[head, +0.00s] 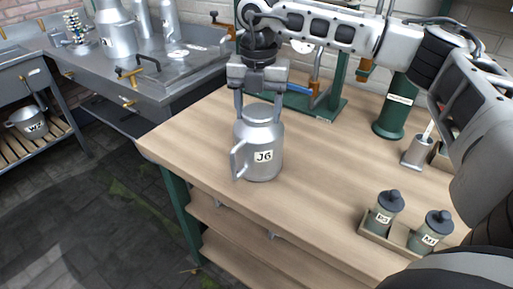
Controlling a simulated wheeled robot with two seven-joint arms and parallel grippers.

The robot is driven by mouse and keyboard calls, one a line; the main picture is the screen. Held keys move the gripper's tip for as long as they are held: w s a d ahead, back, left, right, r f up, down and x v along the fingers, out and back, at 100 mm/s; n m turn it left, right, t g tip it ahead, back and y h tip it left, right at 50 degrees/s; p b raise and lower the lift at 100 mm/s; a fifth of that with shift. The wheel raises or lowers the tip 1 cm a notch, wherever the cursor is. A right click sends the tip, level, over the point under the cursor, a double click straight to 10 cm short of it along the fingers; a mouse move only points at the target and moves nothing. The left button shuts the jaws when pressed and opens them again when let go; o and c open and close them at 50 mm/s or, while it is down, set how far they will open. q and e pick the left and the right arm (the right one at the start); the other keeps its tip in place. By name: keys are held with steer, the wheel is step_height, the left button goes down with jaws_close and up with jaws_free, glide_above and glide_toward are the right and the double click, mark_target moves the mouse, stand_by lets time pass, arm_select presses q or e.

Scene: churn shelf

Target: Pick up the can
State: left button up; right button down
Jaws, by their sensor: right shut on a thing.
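A grey metal can (262,160) with a side handle and a label reading J6 is upright at the left part of the wooden worktop (330,194). My right gripper (260,107) comes down from above, its two fingers on either side of the can's neck, and is shut on the can. I cannot tell whether the can's base touches the worktop. My left gripper is not in view.
Two dark-lidded jars (383,213) stand in a tray at the front right. A metal counter (190,75) with larger cans is at the left. The worktop between is clear.

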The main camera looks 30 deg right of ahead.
steer(key=shift+w+r, duration=0.1)
steer(key=shift+r, duration=0.1)
steer(key=shift+r, duration=0.1)
